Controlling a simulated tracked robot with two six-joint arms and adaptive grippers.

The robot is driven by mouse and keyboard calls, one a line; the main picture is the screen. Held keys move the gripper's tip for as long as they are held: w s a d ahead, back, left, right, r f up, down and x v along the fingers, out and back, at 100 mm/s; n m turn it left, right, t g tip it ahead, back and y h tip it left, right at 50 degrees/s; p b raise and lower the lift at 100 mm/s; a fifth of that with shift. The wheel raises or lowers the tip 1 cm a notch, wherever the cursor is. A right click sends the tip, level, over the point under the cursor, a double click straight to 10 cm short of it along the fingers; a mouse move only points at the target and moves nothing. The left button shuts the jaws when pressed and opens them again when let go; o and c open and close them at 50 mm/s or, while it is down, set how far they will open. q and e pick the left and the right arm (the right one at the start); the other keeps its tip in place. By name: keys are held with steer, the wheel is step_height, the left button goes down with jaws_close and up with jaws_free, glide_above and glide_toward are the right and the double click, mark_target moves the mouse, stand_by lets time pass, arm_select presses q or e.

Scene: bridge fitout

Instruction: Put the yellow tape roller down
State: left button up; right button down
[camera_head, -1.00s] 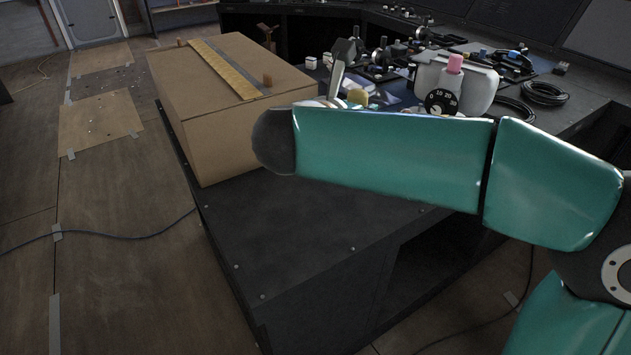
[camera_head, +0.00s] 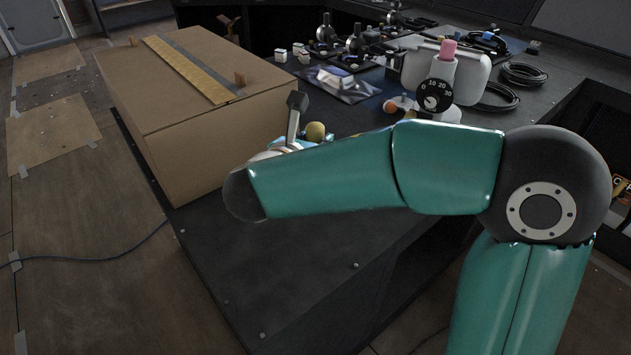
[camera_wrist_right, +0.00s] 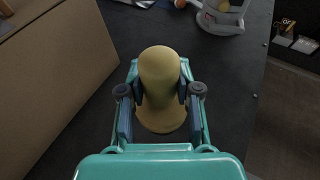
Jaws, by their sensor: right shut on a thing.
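The yellow tape roller (camera_wrist_right: 159,88) is a dull yellow, rounded piece with a wider base in the right wrist view. My right gripper (camera_wrist_right: 160,97) is shut on it, with one finger on each side. In the head view only the rounded yellow top of the roller (camera_head: 315,131) shows above my teal right forearm, and the forearm hides most of the gripper. The roller is over the dark tabletop (camera_head: 300,255), to the right of the cardboard box. I cannot tell whether it touches the surface. My left gripper is not in view.
A large cardboard box (camera_head: 205,130) with a yellow strip on top stands close on the left. A white device with a dial (camera_head: 434,96), small blocks, joysticks and coiled cables (camera_head: 525,74) lie at the back. Bare tabletop shows at the front.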

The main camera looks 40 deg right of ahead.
step_height(320, 180, down, 9)
steer(key=shift+r+b, duration=0.1)
steer(key=shift+b, duration=0.6)
steer(key=shift+s, duration=0.1)
steer(key=c, duration=0.8)
jaws_free()
steer(key=v, duration=1.2)
steer(key=shift+s, duration=0.1)
